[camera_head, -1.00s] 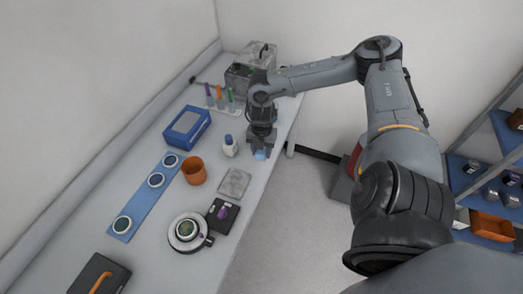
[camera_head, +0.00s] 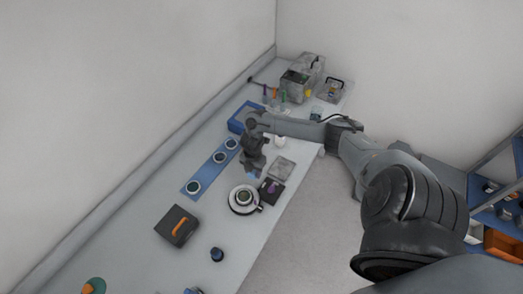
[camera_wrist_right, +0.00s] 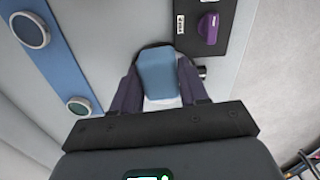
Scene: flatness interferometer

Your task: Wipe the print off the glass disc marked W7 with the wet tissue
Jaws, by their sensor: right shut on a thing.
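My right gripper (camera_wrist_right: 157,88) is shut on a small blue pad, which looks like the wet tissue (camera_wrist_right: 157,70). In the head view the right gripper (camera_head: 252,174) points down, just beyond the round white stand (camera_head: 233,205) that carries a dark-centred glass disc (camera_head: 244,197). In the wrist view, the tissue and fingers cover most of a round thing below. More round glass discs (camera_head: 193,187) (camera_head: 219,157) (camera_head: 231,143) lie on the blue strip (camera_head: 206,174). No W7 mark is readable. My left gripper is not in view.
A black box with a purple knob (camera_wrist_right: 208,28) is beside the stand. A grey plate (camera_head: 282,168) lies beyond it. A dark case with an orange handle (camera_head: 176,226) is nearer.

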